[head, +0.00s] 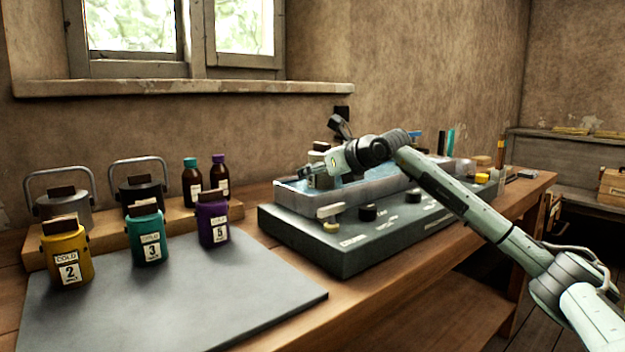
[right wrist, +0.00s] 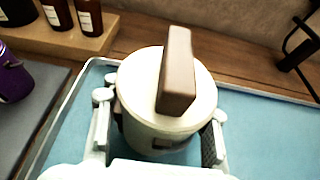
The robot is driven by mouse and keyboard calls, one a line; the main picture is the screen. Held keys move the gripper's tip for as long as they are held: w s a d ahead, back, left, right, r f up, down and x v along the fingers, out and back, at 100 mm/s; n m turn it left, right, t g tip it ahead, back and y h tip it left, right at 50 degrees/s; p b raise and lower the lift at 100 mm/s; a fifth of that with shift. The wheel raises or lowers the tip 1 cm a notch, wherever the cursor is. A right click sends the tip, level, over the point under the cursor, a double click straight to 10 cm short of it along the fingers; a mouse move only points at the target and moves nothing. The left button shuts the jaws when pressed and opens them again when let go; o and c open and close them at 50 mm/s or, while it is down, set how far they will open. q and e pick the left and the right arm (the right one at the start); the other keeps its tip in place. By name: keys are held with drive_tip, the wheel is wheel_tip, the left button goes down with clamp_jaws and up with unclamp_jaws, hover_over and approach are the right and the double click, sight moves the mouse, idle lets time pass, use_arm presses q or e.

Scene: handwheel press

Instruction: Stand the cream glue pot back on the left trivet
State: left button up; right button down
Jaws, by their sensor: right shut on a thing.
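The cream glue pot (right wrist: 143,82), with a round lid and a brown block handle, sits between the two fingers of my right gripper (right wrist: 161,107) in the right wrist view. The fingers are shut on its sides. In the head view the pot (head: 318,150) is mostly hidden behind my right gripper (head: 322,170), over the left part of the blue-floored tray (head: 290,194). I cannot tell whether the pot touches the tray floor. No trivet can be made out in either view. My left gripper is not in view.
Yellow (head: 66,254), teal (head: 147,240) and purple (head: 213,224) pots stand left, by a wooden rack (head: 105,230) with two dark-lidded pots and two brown bottles. A grey mat (head: 190,300) has free room in front. A knobbed panel (head: 375,238) fronts the tray.

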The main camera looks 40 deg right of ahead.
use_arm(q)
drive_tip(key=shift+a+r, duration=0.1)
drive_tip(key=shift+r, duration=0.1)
use_arm(e)
drive_tip(key=shift+f, duration=0.65)
drive_tip(key=shift+f, duration=0.1)
drive_tip(key=c, duration=1.3)
unclamp_jaws()
drive_tip(key=shift+f, duration=0.1)
drive_tip(key=shift+o, duration=1.2)
drive_tip(key=o, duration=0.4)
drive_tip(key=shift+c, duration=0.2)
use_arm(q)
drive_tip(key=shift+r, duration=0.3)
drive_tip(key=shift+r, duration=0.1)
